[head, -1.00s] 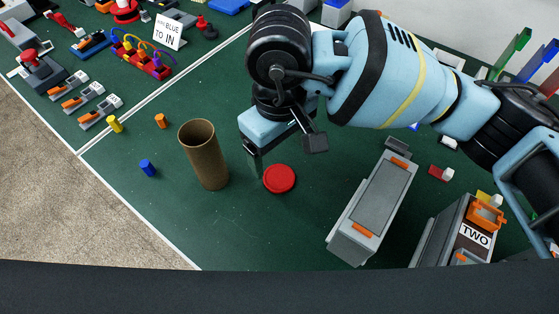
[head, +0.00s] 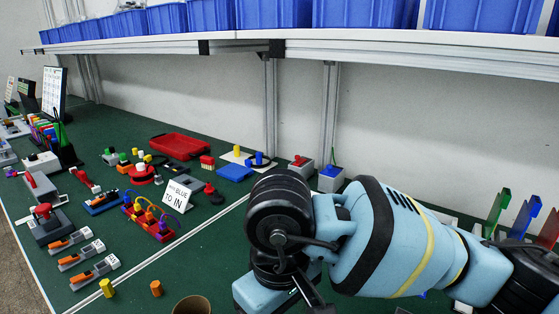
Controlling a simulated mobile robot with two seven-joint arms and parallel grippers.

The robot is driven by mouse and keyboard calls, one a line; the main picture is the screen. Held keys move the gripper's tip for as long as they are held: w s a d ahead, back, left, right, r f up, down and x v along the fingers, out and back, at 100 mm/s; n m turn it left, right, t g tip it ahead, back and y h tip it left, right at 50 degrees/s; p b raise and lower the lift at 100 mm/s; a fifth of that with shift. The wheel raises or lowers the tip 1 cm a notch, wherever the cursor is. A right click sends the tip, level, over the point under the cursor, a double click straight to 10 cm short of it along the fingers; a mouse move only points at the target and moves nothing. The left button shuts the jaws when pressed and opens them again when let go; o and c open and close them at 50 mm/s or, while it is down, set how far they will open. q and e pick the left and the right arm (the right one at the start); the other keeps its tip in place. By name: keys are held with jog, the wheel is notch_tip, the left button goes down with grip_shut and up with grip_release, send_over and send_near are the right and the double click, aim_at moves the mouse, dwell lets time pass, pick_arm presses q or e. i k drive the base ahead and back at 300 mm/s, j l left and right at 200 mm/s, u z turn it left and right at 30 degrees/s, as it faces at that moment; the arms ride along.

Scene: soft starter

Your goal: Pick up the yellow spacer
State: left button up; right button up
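A small upright yellow cylinder, which looks like the yellow spacer (head: 107,288), stands on the green table near the bottom left of the head view. An orange cylinder (head: 156,288) stands just right of it. Another small yellow cylinder (head: 237,150) stands farther back on a white plate, so more than one yellow piece shows. My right gripper (head: 272,294) is at the bottom centre, well to the right of the near yellow spacer and apart from it. Its fingertips are cut off by the bottom edge. My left gripper is not in view.
The rim of a brown tube (head: 191,305) shows at the bottom edge, between the orange cylinder and my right gripper. Orange-and-grey blocks (head: 82,255) lie behind the yellow spacer. A shelf with blue bins (head: 264,14) spans the back. A red tray (head: 180,146) lies farther back.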

aim_at(106, 285)
jog(key=k, duration=1.45)
